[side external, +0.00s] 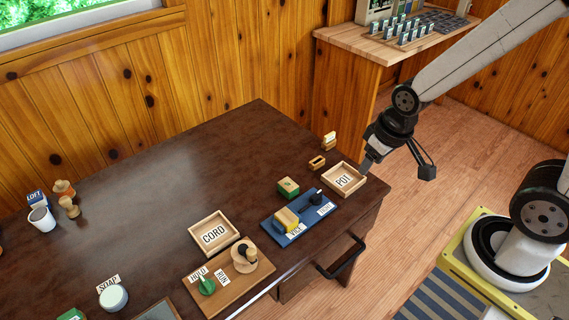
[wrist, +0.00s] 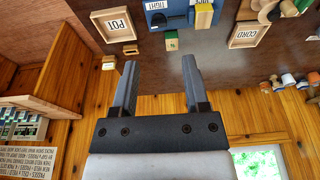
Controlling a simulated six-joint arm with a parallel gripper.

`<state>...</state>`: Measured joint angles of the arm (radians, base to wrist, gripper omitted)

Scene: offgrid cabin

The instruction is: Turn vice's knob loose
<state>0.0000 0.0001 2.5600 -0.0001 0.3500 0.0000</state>
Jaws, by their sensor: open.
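The vice (side external: 287,218) is a yellow block on a blue board (side external: 283,237) near the table's right edge in the side external view. A black knob (side external: 317,198) stands at the board's right end, beside a white label. In the wrist view the vice (wrist: 203,17) and the dark knob (wrist: 158,19) show at the top, by a label reading TIGHT. My gripper (wrist: 160,64) is open and empty, its two grey fingers apart. In the side external view it hangs past the right of the POT tray, apart from the knob.
The POT tray (side external: 358,188) lies between the knob and my gripper. A green block (side external: 288,182) stands behind the board. The CORD tray (side external: 232,244) and a wooden board with a green knob (side external: 207,285) lie to the left. The table's middle is clear.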

